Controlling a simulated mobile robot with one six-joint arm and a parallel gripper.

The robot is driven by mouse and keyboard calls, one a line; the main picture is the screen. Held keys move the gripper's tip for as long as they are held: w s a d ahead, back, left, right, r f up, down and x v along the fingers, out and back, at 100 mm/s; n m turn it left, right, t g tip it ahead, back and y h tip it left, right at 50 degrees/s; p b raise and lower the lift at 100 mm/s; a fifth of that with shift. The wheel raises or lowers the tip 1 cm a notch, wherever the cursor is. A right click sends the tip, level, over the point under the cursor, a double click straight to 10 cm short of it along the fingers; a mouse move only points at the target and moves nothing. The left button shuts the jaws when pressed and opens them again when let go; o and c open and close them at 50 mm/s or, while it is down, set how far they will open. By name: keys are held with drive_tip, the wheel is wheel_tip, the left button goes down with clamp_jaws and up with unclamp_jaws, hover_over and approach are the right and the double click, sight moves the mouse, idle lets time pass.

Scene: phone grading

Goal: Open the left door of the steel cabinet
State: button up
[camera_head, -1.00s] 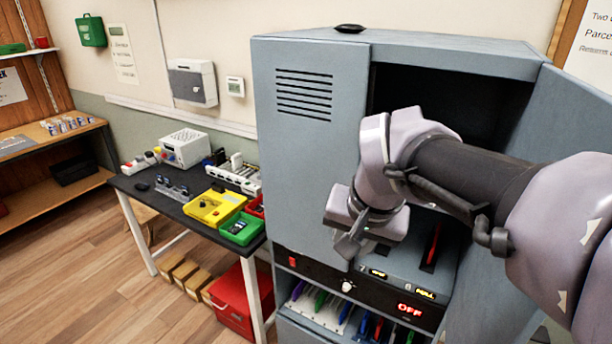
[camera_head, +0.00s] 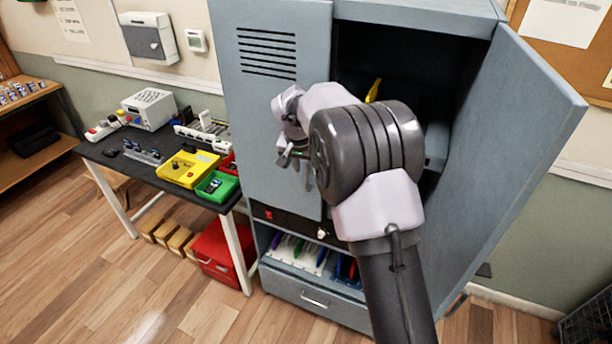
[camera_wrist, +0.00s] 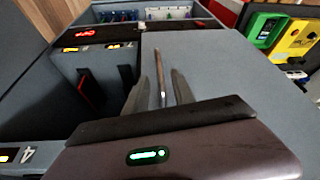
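The steel cabinet's left door (camera_head: 270,110) is a blue-grey panel with vent slots and looks closed; in the wrist view its face (camera_wrist: 220,70) fills the middle and right. Its right door (camera_head: 535,120) stands wide open. My gripper (camera_head: 293,158) is in front of the left door, near its inner edge, partly covered by my arm. In the wrist view my gripper (camera_wrist: 160,92) is open, fingers apart. A thin upright handle (camera_wrist: 160,75) on the left door shows between the fingers, with a gap on each side. Contact with the handle cannot be seen.
A dark table (camera_head: 105,150) with a yellow bin (camera_head: 188,168) and a green bin (camera_head: 216,187) stands left of the cabinet. A red box (camera_head: 222,250) sits on the floor below. Open floor (camera_head: 150,300) lies in front.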

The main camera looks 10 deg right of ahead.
sight(306, 172)
drive_tip(key=x, duration=0.4)
drive_tip(key=shift+w+d+f, duration=0.1)
drive_tip(key=shift+f, duration=0.2)
clamp_jaws()
idle(1.1)
